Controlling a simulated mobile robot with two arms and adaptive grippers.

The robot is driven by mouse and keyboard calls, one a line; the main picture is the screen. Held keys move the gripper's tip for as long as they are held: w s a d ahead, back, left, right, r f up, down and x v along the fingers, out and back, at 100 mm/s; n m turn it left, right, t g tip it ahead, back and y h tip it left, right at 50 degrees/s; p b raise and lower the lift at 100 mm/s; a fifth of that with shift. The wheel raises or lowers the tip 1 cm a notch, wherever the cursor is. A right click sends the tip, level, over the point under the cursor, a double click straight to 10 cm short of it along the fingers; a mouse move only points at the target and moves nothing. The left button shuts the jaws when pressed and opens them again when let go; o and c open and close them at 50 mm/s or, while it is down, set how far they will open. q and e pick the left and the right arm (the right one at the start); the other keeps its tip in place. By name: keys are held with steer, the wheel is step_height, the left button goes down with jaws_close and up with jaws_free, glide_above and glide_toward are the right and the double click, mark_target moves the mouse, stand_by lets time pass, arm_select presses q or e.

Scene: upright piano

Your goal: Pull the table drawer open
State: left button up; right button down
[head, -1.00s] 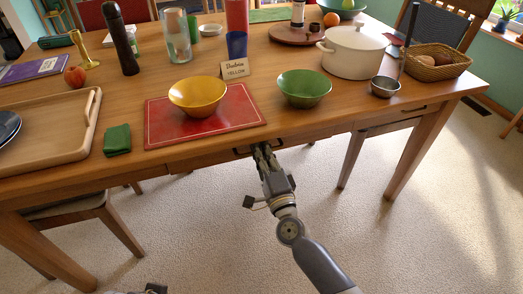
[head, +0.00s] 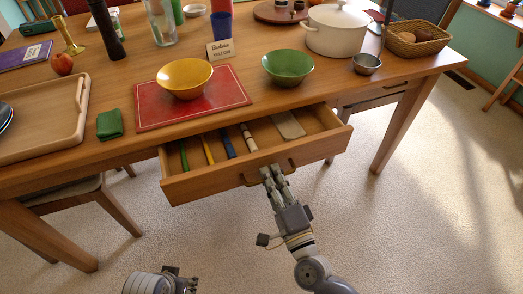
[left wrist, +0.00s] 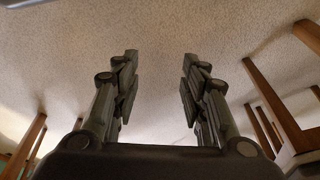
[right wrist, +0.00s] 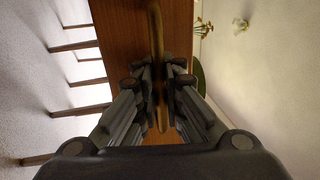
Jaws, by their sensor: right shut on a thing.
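The table drawer (head: 215,187) is pulled out from the wooden table (head: 75,161) in the head view. Inside it lie several long utensils and a pale flat piece (head: 287,125). My right gripper (head: 271,172) is at the drawer's front and shut on its handle (head: 252,180). The right wrist view shows the handle (right wrist: 157,40) between the fingers of my right gripper (right wrist: 158,92). My left gripper (left wrist: 160,75) is open and empty over the carpet, apart from the table. In the head view only part of it shows at the bottom edge.
A yellow bowl (head: 185,78) on a red mat (head: 228,92) and a green bowl (head: 288,66) stand on the tabletop above the drawer. Chairs (head: 107,205) stand under and around the table. The carpet (head: 420,220) in front is clear.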

arm_select(q)
step_height(320, 180, down, 3)
steer(key=shift+s+r+p, duration=0.1)
steer(key=shift+p, duration=0.2)
arm_select(e)
steer(key=r+v, duration=0.1)
steer(key=v, duration=0.8)
steer(key=shift+s+r, duration=0.2)
steer(key=shift+r, duration=0.05)
steer(key=c, duration=2)
jaws_free()
steer(key=shift+d, duration=0.1)
steer(key=v, duration=1.2)
